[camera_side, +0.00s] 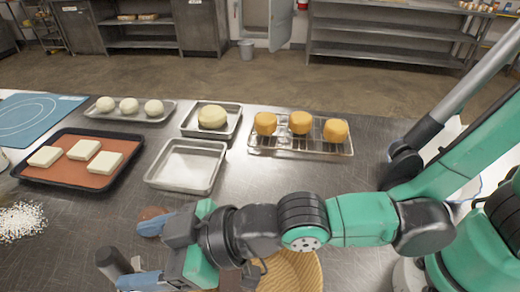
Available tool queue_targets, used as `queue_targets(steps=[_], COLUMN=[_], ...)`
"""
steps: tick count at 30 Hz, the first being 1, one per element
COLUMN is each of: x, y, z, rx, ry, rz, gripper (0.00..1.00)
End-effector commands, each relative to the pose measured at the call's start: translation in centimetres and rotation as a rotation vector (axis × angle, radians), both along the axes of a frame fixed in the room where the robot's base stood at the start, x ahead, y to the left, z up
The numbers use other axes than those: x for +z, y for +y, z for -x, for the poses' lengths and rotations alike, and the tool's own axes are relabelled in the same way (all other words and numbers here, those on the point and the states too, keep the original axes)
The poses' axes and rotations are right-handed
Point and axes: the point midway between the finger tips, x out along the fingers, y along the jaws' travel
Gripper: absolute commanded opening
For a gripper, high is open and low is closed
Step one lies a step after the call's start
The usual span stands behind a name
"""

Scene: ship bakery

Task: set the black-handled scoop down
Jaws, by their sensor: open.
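A dark, thick cylinder (113,262), which looks like the black handle of the scoop, shows at the lower left of the side view, tilted, beside the lower finger. The scoop's head is not visible; the arm or the frame edge hides it. My gripper (145,252) has two blue-grey fingers spread apart, pointing left, low over the steel table (240,185). The handle's end lies near the gap between the fingers. I cannot tell whether a finger touches it.
Behind my gripper are an empty metal tray (187,165), a dark tray with orange mat (95,184) and white slabs, a dough tray (228,131) and a wire rack (290,148) with orange cakes. White granules (20,222) are left.

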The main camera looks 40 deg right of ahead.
Motion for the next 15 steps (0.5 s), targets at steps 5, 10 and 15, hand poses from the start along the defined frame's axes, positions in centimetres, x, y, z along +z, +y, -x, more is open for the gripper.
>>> queue_targets(steps=[5,10,15], x=[0.9,1.4,1.6], y=[-1.8,-2.8,-3.6], z=[1.3,2.0,2.1], rx=[0.000,0.000,-0.012], ry=[0.000,0.000,0.004], rz=[0.000,0.000,0.005], gripper=[0.67,0.67,0.67])
